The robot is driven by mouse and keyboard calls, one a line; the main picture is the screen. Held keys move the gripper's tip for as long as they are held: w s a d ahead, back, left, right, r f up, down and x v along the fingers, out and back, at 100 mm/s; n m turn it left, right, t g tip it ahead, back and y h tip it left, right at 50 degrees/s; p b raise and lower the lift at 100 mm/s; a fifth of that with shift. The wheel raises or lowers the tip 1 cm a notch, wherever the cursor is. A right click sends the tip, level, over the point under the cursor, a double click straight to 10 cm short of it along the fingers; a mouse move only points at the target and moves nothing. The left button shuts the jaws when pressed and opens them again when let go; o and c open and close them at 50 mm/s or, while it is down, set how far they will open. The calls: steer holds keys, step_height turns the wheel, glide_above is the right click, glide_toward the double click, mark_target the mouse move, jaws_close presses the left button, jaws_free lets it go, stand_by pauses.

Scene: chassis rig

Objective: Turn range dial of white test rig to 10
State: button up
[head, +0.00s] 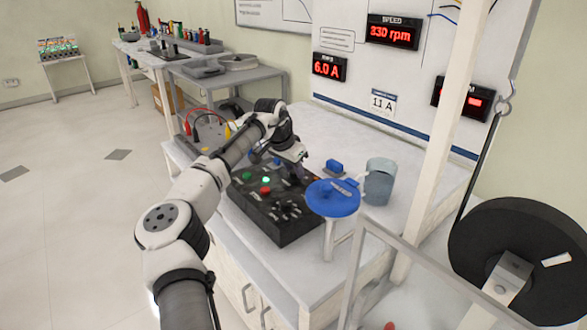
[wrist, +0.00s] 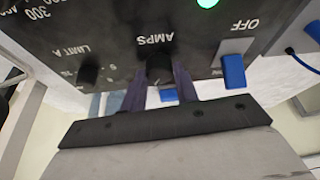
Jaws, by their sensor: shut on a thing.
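A black control box (head: 285,228) lies on the white bench, with several knobs, a lit green lamp and a red button on top. My gripper (head: 298,172) reaches down to its far edge. In the wrist view my gripper (wrist: 161,82) is shut on a black knob (wrist: 158,66) beside the word AMPS, a dark finger on each side. Another black knob (wrist: 88,73) sits to its left, marked LIMIT A. No label reading "range" is legible, and the held knob's pointer cannot be made out.
A blue switch (wrist: 233,70) by OFF is right of the held knob. A blue round disc (head: 333,198) on a white post and a grey cylinder (head: 379,182) stand close right of the box. Wall displays show 330 rpm (head: 393,32) and 6.0 A (head: 329,68); a card (head: 383,102) reads 11 A.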

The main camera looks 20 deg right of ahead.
steer(key=n+y+p, duration=0.1)
steer(key=n+p, duration=0.1)
steer(key=n, duration=0.1)
steer(key=n+t+p, duration=0.1)
steer(key=n+p, duration=0.1)
steer(key=n, duration=0.1)
steer(key=shift+s+d+r+t+y, duration=0.1)
steer(key=shift+s+d+t+y, duration=0.1)
steer(key=shift+t+y, duration=0.15)
steer(key=n+p, duration=0.1)
steer(key=n, duration=0.1)
steer(key=n+y+p, duration=0.1)
steer(key=n+p, duration=0.1)
steer(key=shift+t+y, duration=0.25)
steer(key=shift+n+y+p, duration=0.3)
steer(key=shift+n+p, duration=0.35)
steer(key=shift+n, duration=0.25)
steer(key=o, duration=1)
steer(key=shift+c, duration=0.2)
steer(key=b+v, duration=0.1)
steer(key=v, duration=1.2)
steer(key=shift+s+r, duration=0.15)
steer(key=shift+r, duration=0.05)
